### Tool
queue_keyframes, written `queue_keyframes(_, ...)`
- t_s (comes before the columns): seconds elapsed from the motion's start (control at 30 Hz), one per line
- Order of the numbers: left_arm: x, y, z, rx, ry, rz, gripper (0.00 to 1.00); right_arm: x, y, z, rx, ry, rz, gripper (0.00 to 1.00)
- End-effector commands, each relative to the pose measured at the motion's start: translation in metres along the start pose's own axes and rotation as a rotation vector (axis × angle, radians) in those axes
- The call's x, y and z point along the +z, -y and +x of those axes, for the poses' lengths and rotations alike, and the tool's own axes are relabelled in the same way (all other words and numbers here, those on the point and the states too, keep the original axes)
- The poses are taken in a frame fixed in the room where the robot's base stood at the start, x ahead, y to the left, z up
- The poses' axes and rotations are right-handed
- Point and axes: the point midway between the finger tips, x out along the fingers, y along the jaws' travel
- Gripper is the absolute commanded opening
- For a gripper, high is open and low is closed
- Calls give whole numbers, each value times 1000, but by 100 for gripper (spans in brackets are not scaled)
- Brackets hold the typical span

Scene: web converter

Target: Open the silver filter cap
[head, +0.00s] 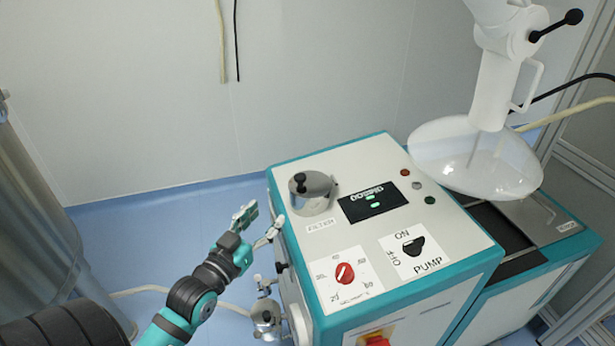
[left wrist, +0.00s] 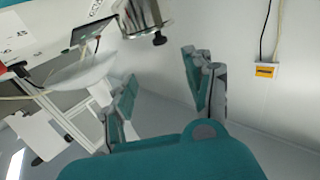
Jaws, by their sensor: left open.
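The silver filter cap (head: 313,187) sits on top of the machine near its back left corner, with a dark knob (head: 301,180) on it. In the left wrist view the silver cylinder (left wrist: 140,18) shows at the top edge, partly cut off, with a black knob (left wrist: 160,39). My left gripper (head: 260,220) is open and empty, left of the machine's top and to the lower left of the cap, apart from it. Its two spread fingers also show in the left wrist view (left wrist: 160,80). My right gripper is not in view.
The teal-edged machine (head: 462,250) carries a dark display (head: 372,203), a red dial (head: 345,273) and a black pump switch (head: 412,246). A white funnel (head: 470,160) hangs at the right. A steel column (head: 30,200) stands at the left. Blue floor (head: 160,225) is clear behind my arm.

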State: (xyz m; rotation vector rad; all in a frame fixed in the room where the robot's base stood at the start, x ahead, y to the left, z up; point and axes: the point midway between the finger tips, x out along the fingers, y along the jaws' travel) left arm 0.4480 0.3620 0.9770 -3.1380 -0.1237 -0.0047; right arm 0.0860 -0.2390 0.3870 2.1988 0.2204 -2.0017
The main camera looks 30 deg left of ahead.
Motion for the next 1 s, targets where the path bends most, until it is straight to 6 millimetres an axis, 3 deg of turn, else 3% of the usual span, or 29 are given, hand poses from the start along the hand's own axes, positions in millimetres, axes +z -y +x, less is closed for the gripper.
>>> queue_keyframes(0.27,-2,0,53,0,-2,0,53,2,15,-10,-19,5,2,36)
queue_keyframes(0.7,-1,0,143,-1,1,1,53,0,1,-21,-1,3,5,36)
queue_keyframes(1.0,2,0,166,-1,3,1,53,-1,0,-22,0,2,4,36)
